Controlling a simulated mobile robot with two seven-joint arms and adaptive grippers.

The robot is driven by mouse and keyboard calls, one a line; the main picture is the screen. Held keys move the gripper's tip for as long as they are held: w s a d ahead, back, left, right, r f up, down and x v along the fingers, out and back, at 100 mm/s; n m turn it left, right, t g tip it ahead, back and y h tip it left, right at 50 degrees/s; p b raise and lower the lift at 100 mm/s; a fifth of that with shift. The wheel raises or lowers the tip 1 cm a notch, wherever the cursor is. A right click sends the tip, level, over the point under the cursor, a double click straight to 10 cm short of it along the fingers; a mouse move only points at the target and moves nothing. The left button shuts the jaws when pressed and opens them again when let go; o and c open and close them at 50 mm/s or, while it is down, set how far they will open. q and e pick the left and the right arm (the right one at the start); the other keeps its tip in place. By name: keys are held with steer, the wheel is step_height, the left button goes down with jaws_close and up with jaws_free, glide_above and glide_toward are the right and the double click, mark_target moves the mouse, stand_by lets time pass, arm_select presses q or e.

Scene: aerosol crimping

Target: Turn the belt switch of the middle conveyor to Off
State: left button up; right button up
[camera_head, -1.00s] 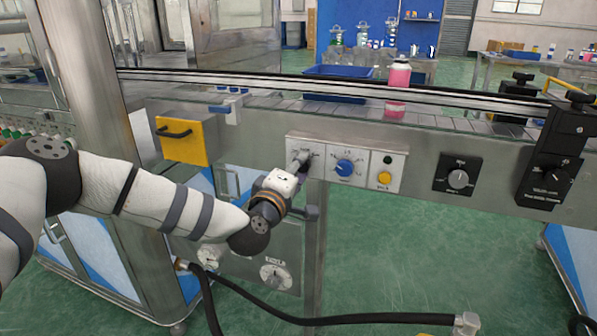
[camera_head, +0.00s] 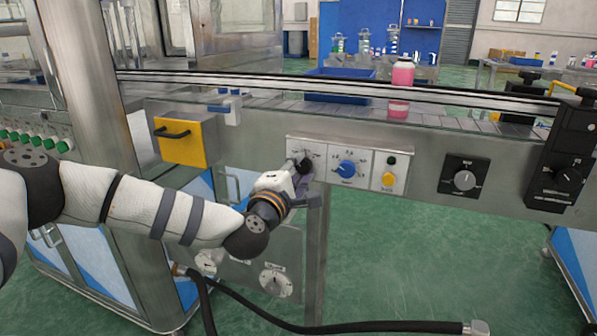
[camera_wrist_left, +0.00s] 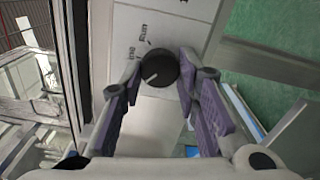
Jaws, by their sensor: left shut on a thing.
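A white control panel on the conveyor side has a black rotary switch (camera_head: 306,164) at its left end. My left gripper (camera_head: 299,170) is at this switch, in front of the panel. In the left wrist view the black switch (camera_wrist_left: 158,70) sits between the tips of the two purple-padded fingers, which are shut on it. Its white pointer line is toward the lower left, and "Run" is printed beside it. My right gripper is not in view.
Right of the switch are a blue knob (camera_head: 347,169) and a yellow button (camera_head: 389,179). A black dial box (camera_head: 464,176) is farther right. A pink bottle (camera_head: 401,80) stands on the belt (camera_head: 340,108). A yellow box (camera_head: 183,141) juts out at left. A hose (camera_head: 350,326) runs below.

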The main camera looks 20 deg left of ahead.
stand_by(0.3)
arm_select(q)
steer(key=o, duration=1.2)
steer(key=shift+c, duration=0.2)
steer(key=s, duration=1.2)
steer(key=shift+a, duration=0.2)
